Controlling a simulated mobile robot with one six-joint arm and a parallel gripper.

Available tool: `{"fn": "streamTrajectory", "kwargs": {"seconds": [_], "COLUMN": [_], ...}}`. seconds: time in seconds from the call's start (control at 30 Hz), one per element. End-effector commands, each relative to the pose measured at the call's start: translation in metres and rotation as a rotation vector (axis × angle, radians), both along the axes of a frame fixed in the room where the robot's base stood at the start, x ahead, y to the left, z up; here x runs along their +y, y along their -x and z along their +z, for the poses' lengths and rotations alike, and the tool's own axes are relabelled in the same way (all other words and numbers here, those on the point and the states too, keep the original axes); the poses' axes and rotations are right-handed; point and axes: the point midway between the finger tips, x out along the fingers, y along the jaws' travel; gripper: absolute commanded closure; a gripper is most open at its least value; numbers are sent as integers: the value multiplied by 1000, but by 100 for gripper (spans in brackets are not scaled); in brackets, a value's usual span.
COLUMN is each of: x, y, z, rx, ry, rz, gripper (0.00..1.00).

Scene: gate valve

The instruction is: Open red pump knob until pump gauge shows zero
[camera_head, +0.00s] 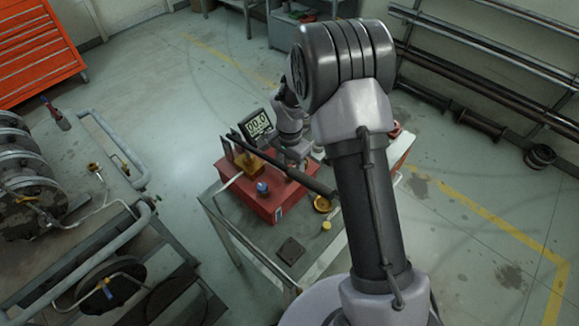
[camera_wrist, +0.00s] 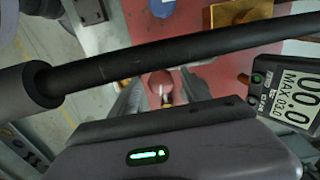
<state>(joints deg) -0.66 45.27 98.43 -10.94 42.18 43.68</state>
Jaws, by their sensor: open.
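The pump is a red box (camera_head: 266,203) on a metal cart. Its digital gauge (camera_head: 257,124) reads 00.0; in the wrist view the gauge (camera_wrist: 290,108) also shows 00.0, with a smaller MAX line below. In the head view my arm hides the knob and the fingertips.
The black bar (camera_head: 284,170) runs diagonally over the pump, and crosses close to my gripper in the wrist view. The cart top (camera_head: 322,262) holds a dark flat piece (camera_head: 290,251) and a yellow cap (camera_head: 326,225). Pipe racks line the wall at right.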

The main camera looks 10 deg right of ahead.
Motion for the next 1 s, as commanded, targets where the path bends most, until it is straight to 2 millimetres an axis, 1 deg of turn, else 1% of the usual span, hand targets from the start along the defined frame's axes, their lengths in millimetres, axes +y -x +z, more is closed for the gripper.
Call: {"fn": "streamTrajectory", "kwargs": {"seconds": [0.07, 0.1, 0.17, 0.2, 0.27, 0.3, 0.37, 0.4, 0.67, 1.0], "x": [0, 0, 0, 0, 0, 0, 0, 0, 0, -1], "y": [0, 0, 0, 0, 0, 0, 0, 0, 0, 1], "z": [0, 0, 0, 0, 1, 1, 1, 1, 1, 1], "rx": [0, 0, 0, 0, 0, 0, 0, 0, 0, 0], "ry": [0, 0, 0, 0, 0, 0, 0, 0, 0, 0], "rz": [0, 0, 0, 0, 0, 0, 0, 0, 35, 248], "gripper": [45, 47, 58, 66, 78, 86, 98, 100, 100, 100]}}
